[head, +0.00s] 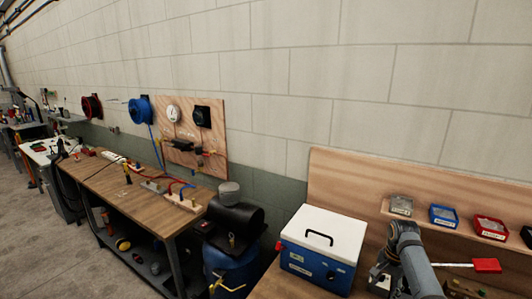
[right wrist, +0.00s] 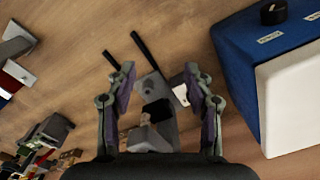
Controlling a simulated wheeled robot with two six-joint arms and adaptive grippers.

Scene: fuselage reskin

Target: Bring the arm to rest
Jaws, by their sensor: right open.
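My right gripper (right wrist: 160,75) is open, with its two fingers spread wide in the right wrist view. Nothing is gripped between them. Beyond the fingers a grey metal object (right wrist: 155,90) with dark rods and a small white block (right wrist: 180,92) show over the wooden bench top (right wrist: 75,60); I cannot tell the distance to them. My right arm (head: 412,260) comes up at the lower right of the head view, in front of the bench. Its gripper is not clear there. My left gripper is not in view.
A blue cool box (head: 322,245) with a white lid stands close left of my right arm; it also fills the right of the wrist view (right wrist: 240,75). Small bins (head: 443,215) sit on a shelf behind. A red-handled tool (head: 486,265) is right of the arm.

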